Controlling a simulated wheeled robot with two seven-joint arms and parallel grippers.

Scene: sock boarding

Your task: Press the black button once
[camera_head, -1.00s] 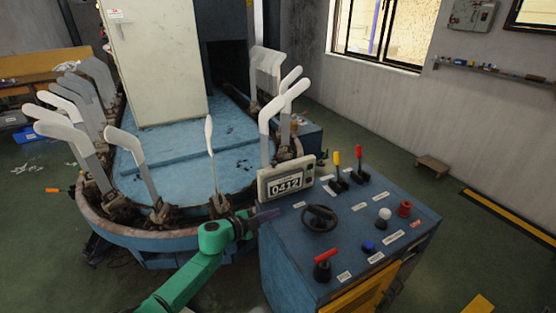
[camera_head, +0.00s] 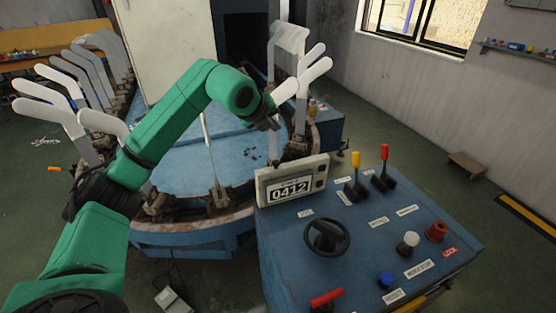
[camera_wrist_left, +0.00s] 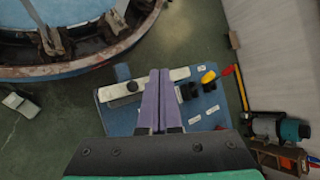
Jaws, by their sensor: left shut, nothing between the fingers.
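The blue console (camera_head: 370,235) stands at the right with a counter display (camera_head: 291,190) reading 0412. Two small dark buttons (camera_head: 320,176) sit at the right end of its face. In the left wrist view a round black spot (camera_wrist_left: 132,86) shows on the pale top of the display box; I cannot tell which is the task's black button. My left gripper (camera_wrist_left: 160,72) is shut and empty, its purple fingers overlapping the display box in that view. In the head view its fingertips are not clear beside the sock forms. My right gripper is not in view.
The console carries a black handwheel (camera_head: 327,236), a yellow lever (camera_head: 356,160), a red lever (camera_head: 384,152), a blue button (camera_head: 385,280), a white knob (camera_head: 408,242) and a red knob (camera_head: 436,231). Upright sock forms (camera_head: 302,80) rise behind the display.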

